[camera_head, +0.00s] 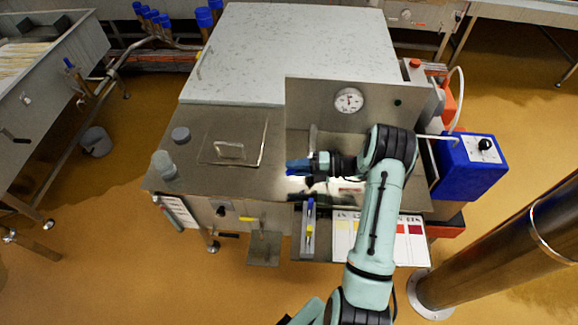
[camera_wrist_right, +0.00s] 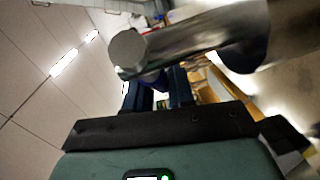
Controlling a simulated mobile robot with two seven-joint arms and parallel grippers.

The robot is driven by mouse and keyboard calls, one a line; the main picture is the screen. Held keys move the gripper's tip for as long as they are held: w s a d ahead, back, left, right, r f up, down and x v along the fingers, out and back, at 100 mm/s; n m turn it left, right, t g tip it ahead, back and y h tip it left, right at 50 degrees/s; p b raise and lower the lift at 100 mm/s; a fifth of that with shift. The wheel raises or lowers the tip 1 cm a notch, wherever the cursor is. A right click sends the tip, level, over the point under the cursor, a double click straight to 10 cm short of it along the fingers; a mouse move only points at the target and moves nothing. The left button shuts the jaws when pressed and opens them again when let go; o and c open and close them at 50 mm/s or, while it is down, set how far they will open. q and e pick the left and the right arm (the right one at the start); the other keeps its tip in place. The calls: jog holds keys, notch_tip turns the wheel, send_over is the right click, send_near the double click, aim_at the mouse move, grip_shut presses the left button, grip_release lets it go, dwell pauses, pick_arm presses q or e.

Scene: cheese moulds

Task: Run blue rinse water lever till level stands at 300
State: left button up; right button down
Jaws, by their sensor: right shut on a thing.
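My right gripper (camera_head: 312,170) is over the recessed front part of the steel machine, shut on a blue lever handle (camera_head: 297,165). In the right wrist view, its two dark fingers (camera_wrist_right: 155,90) stand around a small blue part, mostly hidden between them. A thick steel pipe (camera_wrist_right: 205,35) crosses close above the fingers in that view. A round dial gauge (camera_head: 349,100) sits on the upright panel behind; its reading is too small to tell. Neither the water level nor a 300 mark can be made out. My left gripper is not in view.
A lid with a handle (camera_head: 230,152) and a grey knob (camera_head: 180,134) are left of the gripper. A blue box with a black dial (camera_head: 470,165) stands right of my arm. A colour chart (camera_head: 410,240) and a slim tray (camera_head: 309,235) are at the front edge.

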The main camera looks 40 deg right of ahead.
jog(key=c, duration=1.1)
grip_release()
jog(key=o, duration=0.6)
jog(key=r, duration=0.3)
jog(key=w+r+p, duration=0.1)
jog(key=r, duration=0.7)
jog(key=shift+w+d+r, duration=0.15)
jog(key=shift+d+r, duration=0.05)
jog(key=shift+r, duration=0.05)
jog(key=r, duration=0.5)
jog(key=s+r+p, duration=0.1)
jog(key=r, duration=0.1)
jog(key=shift+s+a+r, duration=0.1)
jog(key=shift+a+r, duration=0.1)
jog(key=shift+a, duration=0.05)
jog(key=c, duration=0.6)
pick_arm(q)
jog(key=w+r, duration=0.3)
pick_arm(e)
jog(key=shift+d+r, duration=0.15)
jog(key=shift+r, duration=0.5)
